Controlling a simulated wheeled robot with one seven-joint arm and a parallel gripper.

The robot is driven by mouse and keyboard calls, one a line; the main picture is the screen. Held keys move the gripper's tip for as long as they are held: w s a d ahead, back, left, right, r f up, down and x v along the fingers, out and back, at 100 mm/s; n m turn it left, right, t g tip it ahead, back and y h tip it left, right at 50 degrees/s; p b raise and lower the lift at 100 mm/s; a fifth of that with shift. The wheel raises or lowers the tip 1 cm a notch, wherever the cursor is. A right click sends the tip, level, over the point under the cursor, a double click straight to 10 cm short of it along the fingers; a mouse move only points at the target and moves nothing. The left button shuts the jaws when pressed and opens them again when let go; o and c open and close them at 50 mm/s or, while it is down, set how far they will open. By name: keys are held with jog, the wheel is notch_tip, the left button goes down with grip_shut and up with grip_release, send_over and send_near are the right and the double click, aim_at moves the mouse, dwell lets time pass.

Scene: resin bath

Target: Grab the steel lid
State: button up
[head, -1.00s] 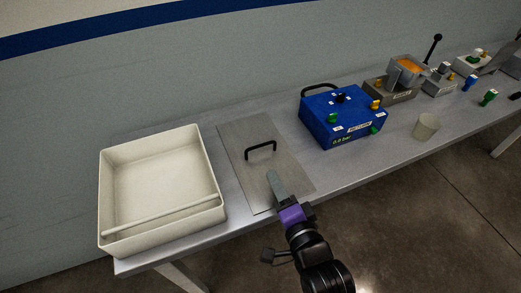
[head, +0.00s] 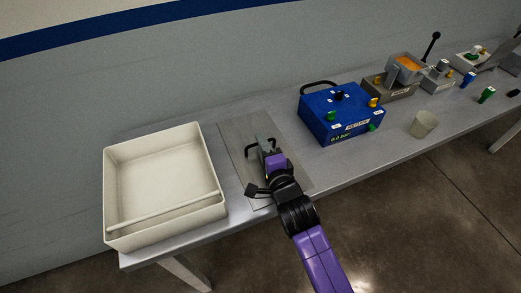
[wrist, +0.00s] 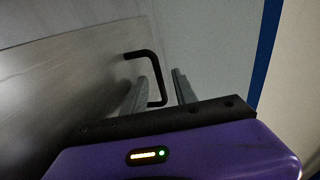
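The steel lid (head: 238,138) is a flat grey plate with a black bar handle (head: 250,153), lying on the bench to the right of the white bath. My gripper (head: 266,146) is over the lid at its handle. In the wrist view the lid (wrist: 70,90) fills the left side, and the handle (wrist: 155,68) runs down between the two grey fingers of my gripper (wrist: 158,90). The fingers are apart, with a gap visible around the handle. My gripper and wrist hide part of the lid and handle in the head view.
A white square bath (head: 155,165) with a rod across it stands left of the lid. A blue box (head: 340,115) with knobs stands to the right, and a beige cup (head: 424,124) sits near the front edge. The wall is close behind the bench (head: 330,172).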

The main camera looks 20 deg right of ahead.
jog(key=shift+w, duration=0.25)
grip_shut()
dwell(1.3)
